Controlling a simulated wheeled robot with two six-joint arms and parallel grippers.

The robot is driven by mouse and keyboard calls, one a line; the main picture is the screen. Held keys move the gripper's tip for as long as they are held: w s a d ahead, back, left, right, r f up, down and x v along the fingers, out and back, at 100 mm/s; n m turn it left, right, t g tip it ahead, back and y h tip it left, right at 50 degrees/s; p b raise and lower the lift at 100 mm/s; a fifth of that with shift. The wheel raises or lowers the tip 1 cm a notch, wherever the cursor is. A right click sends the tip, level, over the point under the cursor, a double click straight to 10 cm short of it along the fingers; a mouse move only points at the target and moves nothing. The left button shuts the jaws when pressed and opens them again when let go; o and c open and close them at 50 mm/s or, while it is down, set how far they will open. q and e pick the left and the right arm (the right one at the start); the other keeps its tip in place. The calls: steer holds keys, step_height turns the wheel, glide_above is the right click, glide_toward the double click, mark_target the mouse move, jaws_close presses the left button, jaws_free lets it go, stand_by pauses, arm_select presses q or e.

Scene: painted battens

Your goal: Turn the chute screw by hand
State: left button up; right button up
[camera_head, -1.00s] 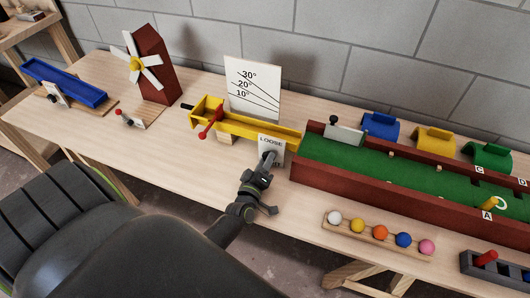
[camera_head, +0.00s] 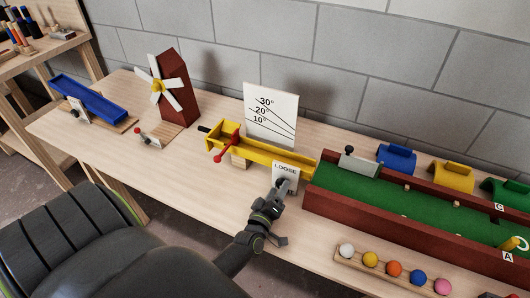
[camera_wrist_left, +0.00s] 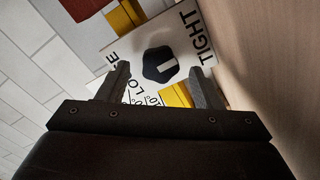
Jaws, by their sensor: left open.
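The yellow chute (camera_head: 265,152) stands on the bench in front of an angle board marked 10°, 20° and 30° (camera_head: 270,112). A white plate reading LOOSE (camera_head: 286,169) is on its near side. In the left wrist view the chute screw is a black knob with a white mark (camera_wrist_left: 160,64) on this plate, which also reads TIGHT. My left gripper (camera_head: 286,183) is at the plate in the head view and hides the knob there. In the wrist view its open fingers (camera_wrist_left: 158,76) straddle the knob's line, one to each side; contact cannot be told. My right gripper is not in view.
A green-floored lane with brick-red walls (camera_head: 400,232) lies right of the chute. A rack of coloured balls (camera_head: 394,271) sits in front of it. A red-handled lever (camera_head: 228,146) is on the chute. A windmill (camera_head: 177,90) and blue trough (camera_head: 88,98) stand left.

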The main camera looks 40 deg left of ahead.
arm_select(q)
steer(key=b+v, duration=0.3)
steer(key=v, duration=1.2)
steer(key=shift+s+f, duration=0.15)
steer(key=shift+s, duration=0.15)
steer(key=shift+s+d+b, duration=0.1)
steer(key=shift+s+b, duration=0.2)
steer(key=shift+s, duration=0.25)
